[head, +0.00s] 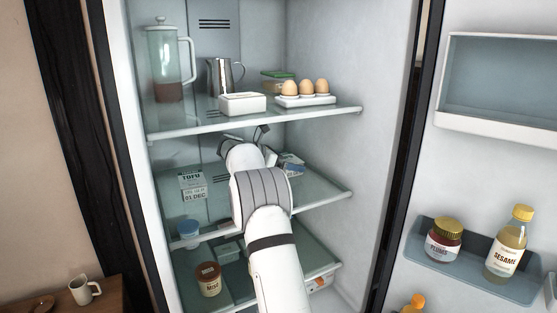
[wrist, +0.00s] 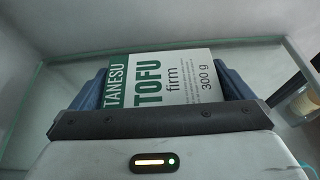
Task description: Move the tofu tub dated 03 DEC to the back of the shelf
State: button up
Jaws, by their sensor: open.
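In the wrist view a tofu tub (wrist: 165,82) with a white and green label, TANESU TOFU firm 300 g, lies ahead of my palm. My gripper (wrist: 162,74) is open, with its blue fingers on either side of this tub. I cannot tell if they touch it. No date shows on its label there. In the head view a tofu tub marked 01 DEC (head: 193,186) sits at the left of the middle shelf (head: 318,199). My arm hides the middle.
The upper shelf (head: 200,128) holds a jug (head: 168,65), a white box (head: 242,104) and eggs (head: 304,88). A blue-lidded tub (head: 188,232) and a brown-lidded jar (head: 208,279) are at lower left. The open door (head: 480,180) is on the right.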

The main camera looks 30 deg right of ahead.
jog(key=shift+d+f, duration=0.1)
jog(key=shift+d, duration=0.05)
jog(key=c, duration=0.9)
jog(key=shift+w, duration=0.1)
